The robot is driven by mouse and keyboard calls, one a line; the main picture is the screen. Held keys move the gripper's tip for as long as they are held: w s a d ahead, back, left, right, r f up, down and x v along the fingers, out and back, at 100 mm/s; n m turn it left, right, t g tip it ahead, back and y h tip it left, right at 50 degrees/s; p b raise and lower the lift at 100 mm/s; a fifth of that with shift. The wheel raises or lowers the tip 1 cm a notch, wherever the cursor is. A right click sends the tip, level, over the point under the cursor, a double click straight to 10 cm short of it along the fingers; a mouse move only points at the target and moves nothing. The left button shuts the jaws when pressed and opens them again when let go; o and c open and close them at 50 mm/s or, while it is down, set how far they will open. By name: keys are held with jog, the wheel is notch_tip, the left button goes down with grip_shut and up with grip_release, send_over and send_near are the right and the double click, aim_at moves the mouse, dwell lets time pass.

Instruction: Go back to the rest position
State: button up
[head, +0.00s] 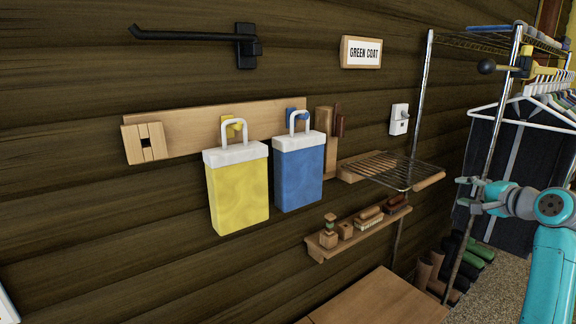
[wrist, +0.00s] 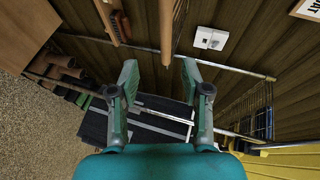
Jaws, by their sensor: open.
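My gripper (head: 471,193) is at the right of the head view, in front of the hanging dark clothes, at the end of my teal arm. In the wrist view my gripper (wrist: 159,80) has its two fingers wide apart with nothing held between them. A yellow bag (head: 238,190) with a white top and a blue bag (head: 298,172) with a white top hang by white handles from pegs on a wooden board (head: 185,133). My gripper is well to the right of both bags and apart from them.
A black wall arm (head: 190,36) sticks out above the board. A wire rack (head: 390,170) and a small shelf (head: 322,248) with brushes are between the bags and my gripper. A metal clothes rack (head: 497,110) stands close by. Boots (head: 436,272) stand below.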

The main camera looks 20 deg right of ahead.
jog(key=s+a+f+n, duration=0.1)
jog(key=s+a+f, duration=0.1)
jog(key=a+f, duration=0.6)
jog(key=s+a+f+n+h, duration=0.1)
jog(key=a+f, duration=0.4)
jog(key=f, duration=0.7)
jog(key=s+a+f+n, duration=0.1)
jog(key=s+a+f, duration=0.1)
jog(key=a+f, duration=0.6)
jog(key=s+a+f+n, duration=0.1)
jog(key=s+a+f, duration=0.5)
jog(key=s+f, duration=0.15)
jog(key=s+a+f+n, duration=0.3)
jog(key=s+a, duration=0.3)
jog(key=s, duration=0.3)
jog(key=s+a+f+n, duration=0.2)
jog(key=s+a, duration=0.3)
jog(key=s, duration=0.4)
jog(key=s+a+r+n+y, duration=0.1)
jog(key=s+a+r+n, duration=0.2)
jog(key=s, duration=0.6)
jog(key=s+a+r+n, duration=0.3)
jog(key=s+r+n, duration=0.2)
jog(key=s, duration=0.4)
jog(key=shift+s+a+r+y, duration=0.15)
jog(key=shift+s+r+y, duration=0.05)
jog(key=shift+r+y, duration=0.25)
